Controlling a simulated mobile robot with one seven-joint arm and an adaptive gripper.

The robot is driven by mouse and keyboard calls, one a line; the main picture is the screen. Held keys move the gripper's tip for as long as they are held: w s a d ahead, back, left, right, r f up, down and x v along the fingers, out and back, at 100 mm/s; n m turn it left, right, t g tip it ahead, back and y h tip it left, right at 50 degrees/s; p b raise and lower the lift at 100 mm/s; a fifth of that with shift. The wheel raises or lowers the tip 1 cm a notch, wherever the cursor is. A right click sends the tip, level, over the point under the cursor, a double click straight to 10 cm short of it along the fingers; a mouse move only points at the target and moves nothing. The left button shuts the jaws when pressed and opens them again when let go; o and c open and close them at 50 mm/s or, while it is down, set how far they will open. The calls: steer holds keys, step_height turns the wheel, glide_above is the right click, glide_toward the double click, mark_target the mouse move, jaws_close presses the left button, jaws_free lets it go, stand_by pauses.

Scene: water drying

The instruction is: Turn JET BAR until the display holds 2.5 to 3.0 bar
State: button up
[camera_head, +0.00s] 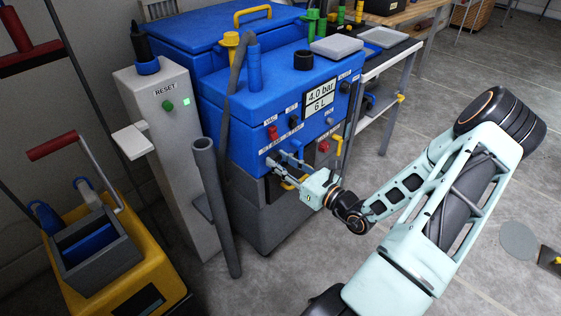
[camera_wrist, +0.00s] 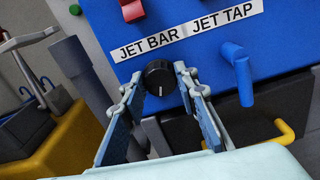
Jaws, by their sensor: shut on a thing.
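The blue machine (camera_head: 260,85) has a display (camera_head: 320,97) that reads 4.0 bar and 6 L. On its front, the black JET BAR knob (camera_wrist: 159,78) sits below the JET BAR label (camera_wrist: 147,47). Its white pointer mark points down in the wrist view. My gripper (camera_head: 280,163) is at the lower front of the machine, with one finger on each side of the knob. In the wrist view my gripper (camera_wrist: 157,84) is shut on the knob. The knob is mostly hidden by the fingers in the head view.
The blue JET TAP lever (camera_wrist: 238,72) stands close on the right of the knob. A yellow handle (camera_wrist: 268,136) is lower right. A grey pipe (camera_wrist: 78,68) stands left. A RESET post (camera_head: 172,150) with a green light and a yellow cart (camera_head: 150,275) are further left.

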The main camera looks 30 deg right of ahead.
steer(key=n, duration=0.5)
steer(key=shift+a+n, duration=0.1)
steer(key=shift+n, duration=0.3)
steer(key=n+b, duration=0.1)
steer(key=n, duration=0.2)
steer(key=shift+f, duration=0.15)
steer(key=shift+n+b, duration=0.5)
steer(key=shift+n, duration=0.9)
steer(key=o, duration=1.2)
steer(key=shift+c, duration=0.2)
steer(key=shift+s, duration=0.1)
